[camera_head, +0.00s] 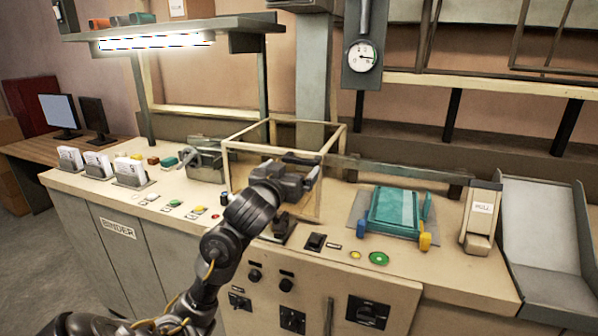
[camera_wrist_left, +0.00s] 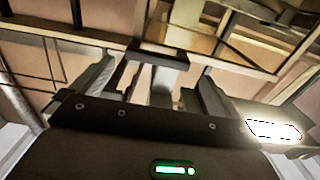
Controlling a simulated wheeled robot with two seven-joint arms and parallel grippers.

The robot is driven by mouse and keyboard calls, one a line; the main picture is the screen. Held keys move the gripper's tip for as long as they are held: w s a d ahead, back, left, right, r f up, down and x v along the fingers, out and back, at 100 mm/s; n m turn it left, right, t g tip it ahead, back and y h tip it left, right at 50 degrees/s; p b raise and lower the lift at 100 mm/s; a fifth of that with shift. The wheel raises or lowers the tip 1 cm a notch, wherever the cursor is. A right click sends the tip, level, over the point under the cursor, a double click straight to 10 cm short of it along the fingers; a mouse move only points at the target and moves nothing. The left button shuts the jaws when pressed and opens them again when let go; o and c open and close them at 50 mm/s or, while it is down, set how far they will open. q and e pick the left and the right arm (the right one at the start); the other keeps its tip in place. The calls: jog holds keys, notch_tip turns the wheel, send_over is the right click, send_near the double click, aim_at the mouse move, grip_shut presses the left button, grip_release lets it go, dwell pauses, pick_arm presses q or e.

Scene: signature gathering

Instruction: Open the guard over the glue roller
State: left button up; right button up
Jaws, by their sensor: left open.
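The guard (camera_head: 334,139) is a clear box with a pale frame on the bench, in the middle of the head view. It looks closed. My left gripper (camera_head: 309,173) is at its front side, open and empty. A dark handle bar (camera_head: 302,158) is at the guard's front top edge, just by the fingertips. In the left wrist view the dark bar (camera_wrist_left: 158,53) lies ahead of and between the spread fingers (camera_wrist_left: 158,85); I cannot tell whether they touch it. The glue roller cannot be made out behind my arm and the guard. My right gripper is not in view.
A teal tray-like fixture (camera_head: 396,210) and a pale upright unit (camera_head: 482,214) stand to the right. A grey machine (camera_head: 205,158) and card holders (camera_head: 130,173) stand to the left. A lit shelf (camera_head: 228,38) hangs above left. Buttons and switches line the bench front.

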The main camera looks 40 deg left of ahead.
aim_at(299, 162)
pick_arm(q)
jog(key=b+x, duration=0.1)
jog(key=x, duration=0.3)
jog(key=shift+w+f, duration=0.1)
jog(key=shift+w, duration=0.3)
jog(key=shift+w+a+b, duration=0.25)
jog(key=shift+w+b, duration=0.1)
jog(key=shift+w, duration=0.25)
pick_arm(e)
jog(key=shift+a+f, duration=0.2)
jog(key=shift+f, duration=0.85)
